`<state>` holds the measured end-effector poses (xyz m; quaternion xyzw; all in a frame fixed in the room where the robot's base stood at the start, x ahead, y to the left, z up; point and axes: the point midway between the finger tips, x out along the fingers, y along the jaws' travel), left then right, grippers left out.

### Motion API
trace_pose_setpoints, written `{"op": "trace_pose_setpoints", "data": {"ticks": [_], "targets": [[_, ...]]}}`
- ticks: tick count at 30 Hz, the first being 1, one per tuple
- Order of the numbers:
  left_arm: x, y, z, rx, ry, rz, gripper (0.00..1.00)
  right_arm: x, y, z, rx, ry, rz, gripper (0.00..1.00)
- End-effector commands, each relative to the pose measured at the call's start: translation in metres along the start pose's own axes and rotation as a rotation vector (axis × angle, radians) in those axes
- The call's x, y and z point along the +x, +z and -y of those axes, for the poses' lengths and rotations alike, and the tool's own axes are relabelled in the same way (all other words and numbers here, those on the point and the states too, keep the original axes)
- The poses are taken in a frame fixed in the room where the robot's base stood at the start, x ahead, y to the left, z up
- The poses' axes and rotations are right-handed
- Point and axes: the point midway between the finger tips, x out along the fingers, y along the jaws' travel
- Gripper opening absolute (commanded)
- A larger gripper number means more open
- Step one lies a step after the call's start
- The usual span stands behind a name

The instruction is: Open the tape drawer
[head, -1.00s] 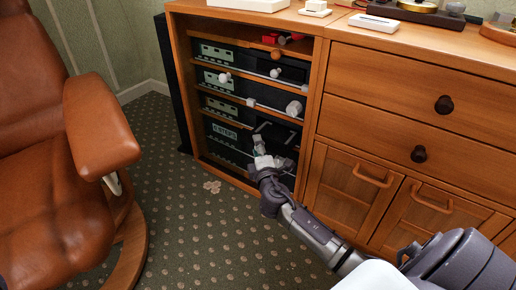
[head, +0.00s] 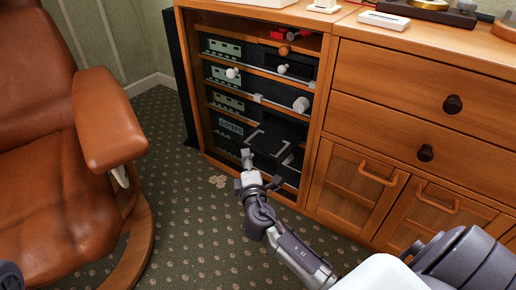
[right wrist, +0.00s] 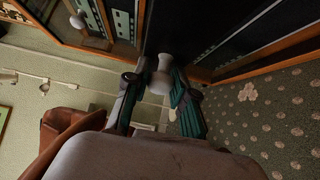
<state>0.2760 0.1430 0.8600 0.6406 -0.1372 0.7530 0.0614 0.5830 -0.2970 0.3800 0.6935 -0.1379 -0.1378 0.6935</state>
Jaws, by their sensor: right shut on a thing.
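The tape drawer (head: 280,136) is a black tray with a pale grey bracket-like edge, low in the open-fronted equipment cabinet. It sticks out from the stack of black units. My right gripper (head: 249,174) is in front of the cabinet, at the drawer's front left. In the right wrist view, my right gripper (right wrist: 160,92) is shut on a pale spool-shaped knob (right wrist: 163,70), with a dark green finger on each side. The knob's join to the drawer is hard to make out.
Black units with pale green panels and round knobs (head: 301,104) fill the cabinet's upper shelves. A wooden chest with drawers (head: 400,98) and cupboard doors adjoins on the right. A brown leather armchair (head: 110,125) stands left. Patterned carpet (head: 195,225) lies free between.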

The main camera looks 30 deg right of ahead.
Motion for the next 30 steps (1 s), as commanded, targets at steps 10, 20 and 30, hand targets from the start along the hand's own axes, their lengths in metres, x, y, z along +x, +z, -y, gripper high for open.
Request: {"op": "trace_pose_setpoints", "data": {"ticks": [10, 20, 30], "targets": [[-0.001, 0.001, 0.000, 0.001, 0.003, 0.001, 0.50, -0.010, -0.010, 0.001, 0.000, -0.002, -0.001, 0.00], [0.003, -0.003, -0.001, 0.002, 0.007, -0.016, 0.50, -0.010, -0.009, 0.001, 0.000, -0.001, 0.000, 0.50], [0.002, -0.003, 0.000, 0.002, 0.002, -0.011, 0.50, -0.022, -0.010, 0.001, 0.000, -0.002, -0.001, 0.50]]}}
